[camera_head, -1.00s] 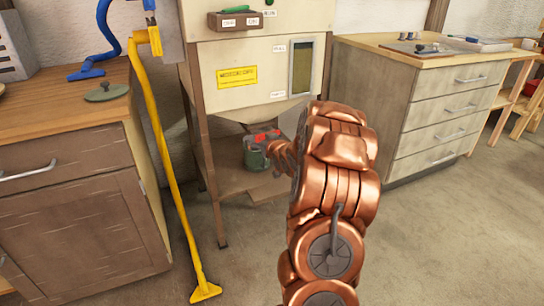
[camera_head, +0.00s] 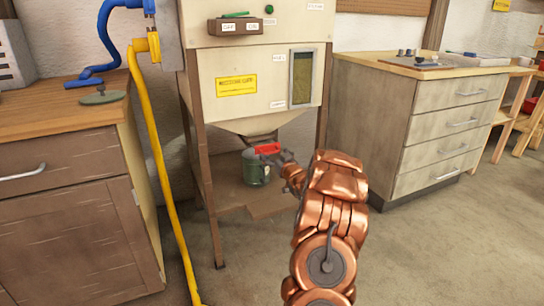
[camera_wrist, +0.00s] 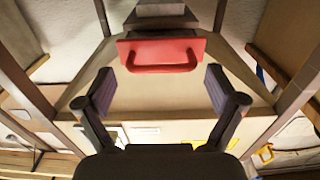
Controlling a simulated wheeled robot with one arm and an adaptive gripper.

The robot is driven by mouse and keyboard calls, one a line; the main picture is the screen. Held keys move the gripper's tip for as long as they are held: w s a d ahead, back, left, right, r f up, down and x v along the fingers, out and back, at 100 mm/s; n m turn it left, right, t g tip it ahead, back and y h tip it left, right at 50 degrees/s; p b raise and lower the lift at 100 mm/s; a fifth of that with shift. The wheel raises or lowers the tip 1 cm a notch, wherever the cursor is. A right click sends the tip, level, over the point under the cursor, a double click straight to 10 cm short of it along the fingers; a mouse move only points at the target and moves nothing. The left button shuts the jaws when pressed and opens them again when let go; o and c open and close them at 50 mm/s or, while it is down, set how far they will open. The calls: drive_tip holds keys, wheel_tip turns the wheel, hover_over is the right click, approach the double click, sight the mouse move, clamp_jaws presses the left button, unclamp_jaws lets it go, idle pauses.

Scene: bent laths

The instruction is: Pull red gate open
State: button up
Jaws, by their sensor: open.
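In the wrist view the red gate (camera_wrist: 161,54) shows as a flat plate with a looped handle, ahead of and between my fingers. My gripper (camera_wrist: 159,92) is open and empty, with a finger on each side and a gap to the red handle. In the head view my gripper (camera_head: 283,159) is just right of the gate, partly hidden by my wrist.
The cabinet's legs (camera_head: 204,190) stand close around the gate, with a low shelf (camera_head: 230,197) below. A yellow hose (camera_head: 165,180) runs down at the left. A drawer unit (camera_head: 420,125) stands at the right. The floor in front is clear.

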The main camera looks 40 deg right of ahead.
drive_tip(key=shift+b+x, duration=0.3)
drive_tip(key=shift+x, duration=0.85)
